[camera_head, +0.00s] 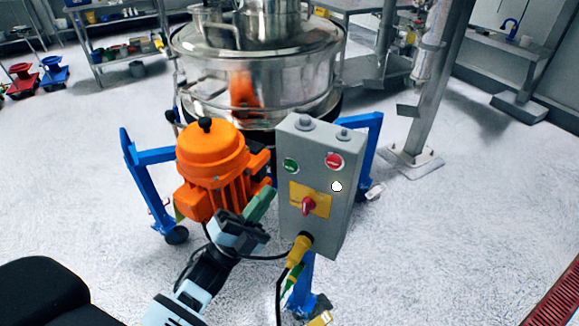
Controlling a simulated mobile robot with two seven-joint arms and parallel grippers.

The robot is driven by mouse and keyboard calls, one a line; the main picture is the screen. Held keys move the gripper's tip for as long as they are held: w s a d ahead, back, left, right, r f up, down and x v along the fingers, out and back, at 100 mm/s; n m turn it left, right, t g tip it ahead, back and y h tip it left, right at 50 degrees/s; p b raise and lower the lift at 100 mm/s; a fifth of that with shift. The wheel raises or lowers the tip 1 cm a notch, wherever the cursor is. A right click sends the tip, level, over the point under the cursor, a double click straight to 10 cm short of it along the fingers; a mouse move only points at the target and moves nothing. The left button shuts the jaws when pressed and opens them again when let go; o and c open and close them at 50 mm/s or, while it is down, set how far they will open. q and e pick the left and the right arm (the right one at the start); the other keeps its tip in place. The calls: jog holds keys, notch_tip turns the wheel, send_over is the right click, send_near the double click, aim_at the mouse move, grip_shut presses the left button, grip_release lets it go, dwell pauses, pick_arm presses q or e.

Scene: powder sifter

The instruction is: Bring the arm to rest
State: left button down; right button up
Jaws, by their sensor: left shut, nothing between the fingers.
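My left gripper (261,206) is shut and empty, its green fingertips close together. My left arm reaches up from the bottom of the picture. The gripper lies in front of the lower right of the orange motor (213,160) and just left of the grey control box (318,235) in the picture. I cannot tell whether it touches either one. The box has a green button (291,165), a red button (334,161) and a red rotary switch (308,206) on a yellow plate. My right gripper is not in view.
The steel sifter (300,75) stands behind the motor and box on a blue wheeled frame (147,195). A black cable with a yellow plug (298,250) hangs from the box. A metal post (420,90) stands at right. The floor (440,240) is clear at right.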

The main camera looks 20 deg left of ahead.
pick_arm(q)
jog(key=s+a+f+n+g+y+p, duration=0.1)
jog(key=s+f+n+g+y+p, duration=0.55)
jog(key=s+f+n+y, duration=0.65)
jog(key=s+d+f+n+g+h+p, duration=0.1)
jog(key=s+f+n+g, duration=0.2)
jog(key=s, duration=0.5)
jog(key=s+d+f+n+g+h+p, duration=0.1)
jog(key=s+f+n+g+p, duration=0.1)
jog(key=s+f, duration=0.4)
jog(key=s+n+g, duration=0.1)
jog(key=s+g, duration=0.1)
jog(key=s, duration=0.1)
jog(key=shift+s+g, duration=0.15)
jog(key=shift+g, duration=0.2)
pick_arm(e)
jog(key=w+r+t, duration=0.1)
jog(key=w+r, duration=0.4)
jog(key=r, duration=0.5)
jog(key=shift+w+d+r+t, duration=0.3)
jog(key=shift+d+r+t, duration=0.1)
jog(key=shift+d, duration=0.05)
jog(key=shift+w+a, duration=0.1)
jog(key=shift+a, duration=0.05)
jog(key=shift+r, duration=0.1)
